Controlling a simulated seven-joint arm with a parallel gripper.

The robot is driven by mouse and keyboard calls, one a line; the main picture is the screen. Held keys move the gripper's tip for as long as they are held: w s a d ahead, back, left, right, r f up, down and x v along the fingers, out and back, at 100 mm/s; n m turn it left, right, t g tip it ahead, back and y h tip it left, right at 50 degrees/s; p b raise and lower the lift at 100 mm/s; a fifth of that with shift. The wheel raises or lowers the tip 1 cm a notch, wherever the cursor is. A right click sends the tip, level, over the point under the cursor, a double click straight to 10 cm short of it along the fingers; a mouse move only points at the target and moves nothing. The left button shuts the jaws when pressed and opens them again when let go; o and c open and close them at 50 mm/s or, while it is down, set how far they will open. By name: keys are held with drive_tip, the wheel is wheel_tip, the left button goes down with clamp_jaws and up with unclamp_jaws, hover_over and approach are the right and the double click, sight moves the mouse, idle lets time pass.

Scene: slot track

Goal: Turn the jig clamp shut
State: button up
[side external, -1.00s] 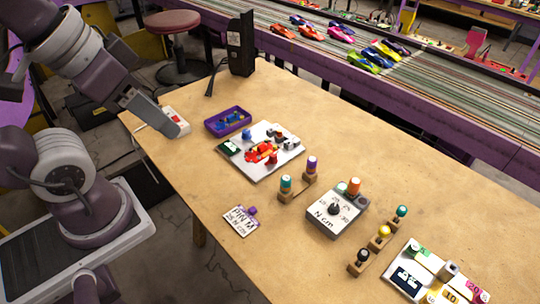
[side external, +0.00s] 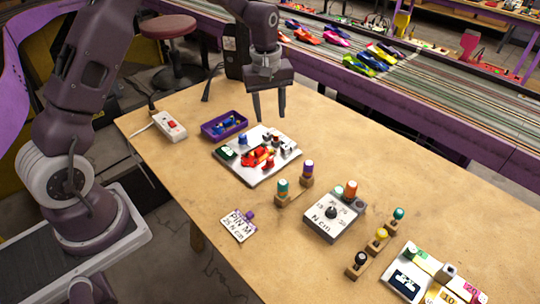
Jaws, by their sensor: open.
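The jig (side external: 232,166) is a pale plate on the table, left of the middle, with a red car (side external: 258,157) on it. A red knob-like part stands by the car, and small grey and white blocks sit at the plate's right; I cannot tell for sure which part is the clamp. A blue piece (side external: 243,138) stands at the plate's back left. My gripper (side external: 269,119) points down above the back of the jig, its two fingers apart and empty. It appears clear of the parts below.
A purple tray (side external: 241,122) with blue items and a power strip (side external: 171,126) lie left of the jig. Coloured drivers in wooden stands (side external: 289,199), a dial box (side external: 325,224) and a PIN M card (side external: 238,229) lie in front. A black box (side external: 234,50) stands behind.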

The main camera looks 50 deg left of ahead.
sight(270, 158)
drive_tip(key=f+n, duration=0.1)
drive_tip(key=f, duration=0.3)
drive_tip(key=w+a+f+n, duration=0.1)
drive_tip(key=f, duration=0.3)
drive_tip(key=w+a+f+n+g, duration=0.1)
drive_tip(key=f, duration=0.3)
drive_tip(key=shift+w+a, duration=0.2)
drive_tip(key=shift+a, duration=0.05)
wheel_tip(270, 158, down, 7)
drive_tip(key=shift+f, duration=0.15)
clamp_jaws()
